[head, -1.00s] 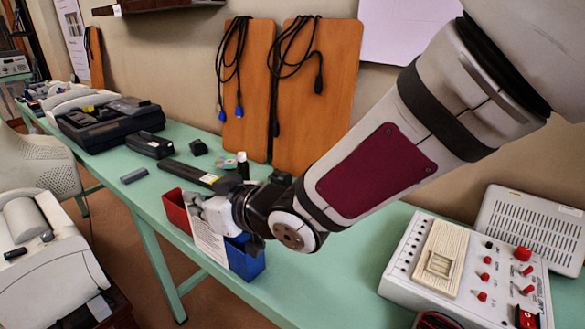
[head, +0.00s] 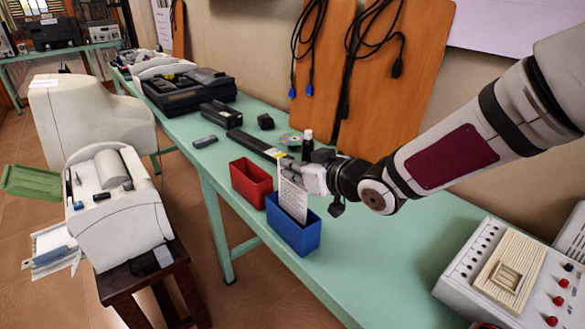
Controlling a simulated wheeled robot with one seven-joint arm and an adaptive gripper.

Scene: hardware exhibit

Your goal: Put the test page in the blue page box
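The test page (head: 292,199), a white sheet with printed lines, stands upright at my gripper (head: 306,178). My gripper appears shut on the page's upper part; its fingertips are partly hidden by the page. The blue page box (head: 289,234) stands on the green table near its front edge. The page's lower part overlaps the box's opening, and its bottom edge seems to be inside, though I cannot tell how deep it reaches.
A red box (head: 250,185) stands just left of the blue one. Behind are a long black bar (head: 255,144), a small dark bottle (head: 307,146) and a disc. A control panel with red knobs (head: 510,275) is at the right. The table between is clear.

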